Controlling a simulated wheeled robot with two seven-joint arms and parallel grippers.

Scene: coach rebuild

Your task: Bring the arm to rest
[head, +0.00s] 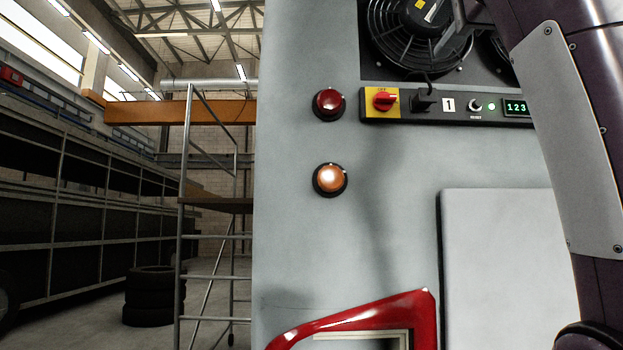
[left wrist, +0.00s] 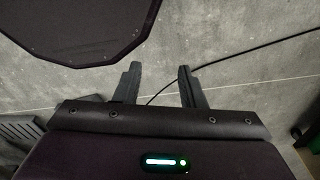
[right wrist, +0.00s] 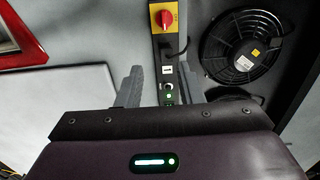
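My right arm (head: 580,150) comes down along the right side of the head view. The control strip shows beyond that gap; contact cannot be told. My left gripper (left wrist: 156,76) shows only in the left wrist view, open and empty, above a grey floor (left wrist: 230,35). The left arm is out of the head view.
The control strip bears a red-and-yellow switch (head: 385,101), a plug (head: 425,100), a lit green lamp (head: 491,106) and a display (head: 516,107). A dark red lamp (head: 329,103) sits above a glowing orange one (head: 330,179). Scaffolding (head: 205,215) and stacked tyres (head: 152,295) stand left.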

